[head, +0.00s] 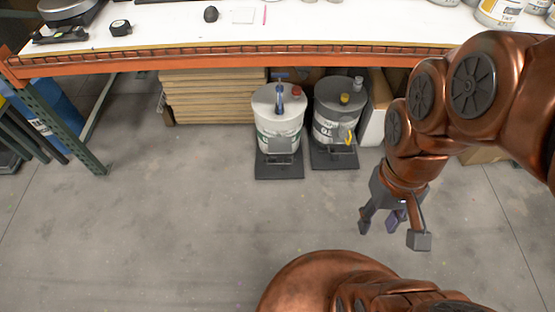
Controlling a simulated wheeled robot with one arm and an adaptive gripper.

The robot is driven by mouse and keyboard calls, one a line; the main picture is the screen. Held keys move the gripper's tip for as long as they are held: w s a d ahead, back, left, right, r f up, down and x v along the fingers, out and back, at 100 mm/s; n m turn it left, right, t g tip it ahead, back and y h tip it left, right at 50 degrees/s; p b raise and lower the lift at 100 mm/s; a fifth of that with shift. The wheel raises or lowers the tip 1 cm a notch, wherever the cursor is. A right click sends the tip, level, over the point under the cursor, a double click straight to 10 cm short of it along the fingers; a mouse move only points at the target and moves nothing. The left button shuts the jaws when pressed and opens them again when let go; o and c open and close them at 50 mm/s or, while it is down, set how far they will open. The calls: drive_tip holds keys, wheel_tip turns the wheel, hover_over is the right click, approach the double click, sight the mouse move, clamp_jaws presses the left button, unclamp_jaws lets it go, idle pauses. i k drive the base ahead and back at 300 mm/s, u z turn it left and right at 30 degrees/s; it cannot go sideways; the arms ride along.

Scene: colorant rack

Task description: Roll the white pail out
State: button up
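The white pail (272,128) stands upright on a dark flat base (279,171) on the floor, at the front edge of the space under the workbench. It has a blue pump or handle (280,97) and a red cap (296,91) on its lid, and a grey bracket (280,145) at its front. My gripper (395,232) hangs to the right of the pail and nearer to me, pointing down. Its fingers are spread apart with nothing between them, and it touches neither pail.
A grey pail (333,114) on its own dark base (334,158) stands close to the right. A stack of boards (212,98) lies to the left. The orange bench beam (200,64) runs above. The floor (180,215) in front is clear.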

sight(293, 168)
drive_tip(key=k, duration=1.2)
drive_tip(key=u, duration=0.8)
drive_tip(key=i, duration=1.25)
drive_tip(key=z, duration=0.8)
